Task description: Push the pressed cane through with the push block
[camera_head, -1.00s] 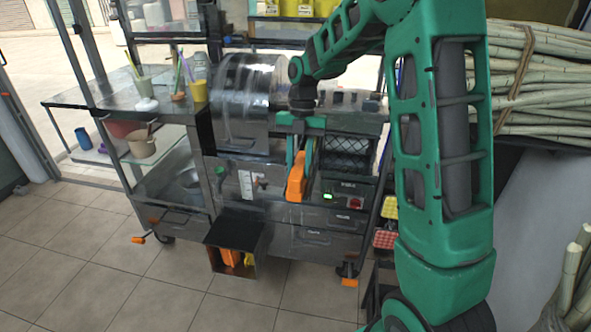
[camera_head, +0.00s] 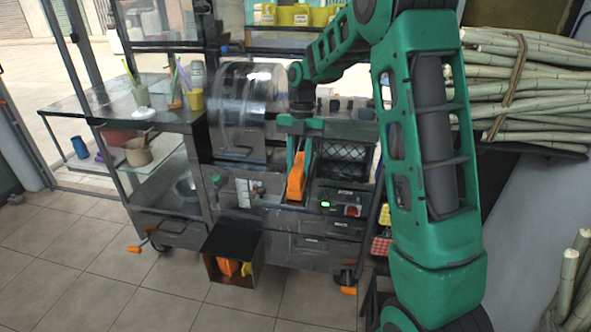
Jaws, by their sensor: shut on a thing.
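An orange push block (camera_head: 296,177) is held in my gripper (camera_head: 300,158). The green fingers point down and are shut on it, just in front of the press. The press (camera_head: 242,105) has a clear rounded cover and stands on the metal cart, left of and behind the gripper. I cannot make out pressed cane in the press. The feed opening is not clear in this view, and my wrist hides part of the machine behind it.
A black open bin (camera_head: 231,256) with orange and yellow things hangs at the cart's front. A black wire basket (camera_head: 344,163) is right of the gripper. Cups (camera_head: 195,99) stand on the left shelf. Raw cane bundles (camera_head: 525,85) lie at the right. Floor in front is clear.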

